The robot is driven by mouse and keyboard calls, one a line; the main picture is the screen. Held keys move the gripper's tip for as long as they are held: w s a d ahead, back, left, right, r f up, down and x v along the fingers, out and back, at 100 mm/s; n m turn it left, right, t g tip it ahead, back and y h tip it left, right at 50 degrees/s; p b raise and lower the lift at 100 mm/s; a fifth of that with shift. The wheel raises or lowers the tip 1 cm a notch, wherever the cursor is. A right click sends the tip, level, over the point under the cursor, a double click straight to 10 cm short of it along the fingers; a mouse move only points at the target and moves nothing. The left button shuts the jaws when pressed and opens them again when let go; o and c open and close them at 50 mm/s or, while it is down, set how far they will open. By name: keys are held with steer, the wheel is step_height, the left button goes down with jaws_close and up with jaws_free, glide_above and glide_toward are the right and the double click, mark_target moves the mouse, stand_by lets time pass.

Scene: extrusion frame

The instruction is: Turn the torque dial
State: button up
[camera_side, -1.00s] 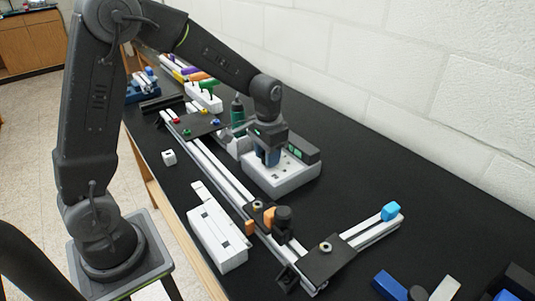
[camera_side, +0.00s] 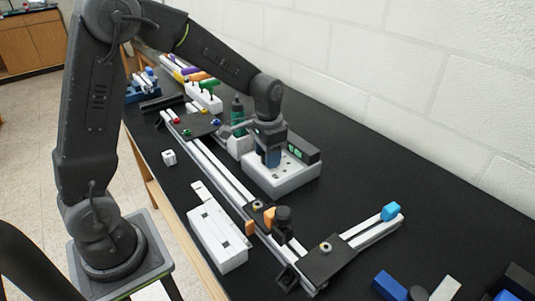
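My gripper (camera_side: 271,158) points down over a light grey box (camera_side: 282,182) on the black table. The box has several small dark holes on top and a dark strip with green lit displays (camera_side: 303,149) along its back.
A long aluminium extrusion frame (camera_side: 225,178) runs along the table in front of the box, with black corner plates (camera_side: 327,258). A green-and-dark screwdriver-like tool (camera_side: 238,112) stands left of the box. A white case (camera_side: 217,236) lies near the front edge.

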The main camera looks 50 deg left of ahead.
steer(key=shift+o, duration=1)
steer(key=shift+r, duration=0.1)
step_height(320, 180, up, 14)
steer(key=shift+f, duration=0.2)
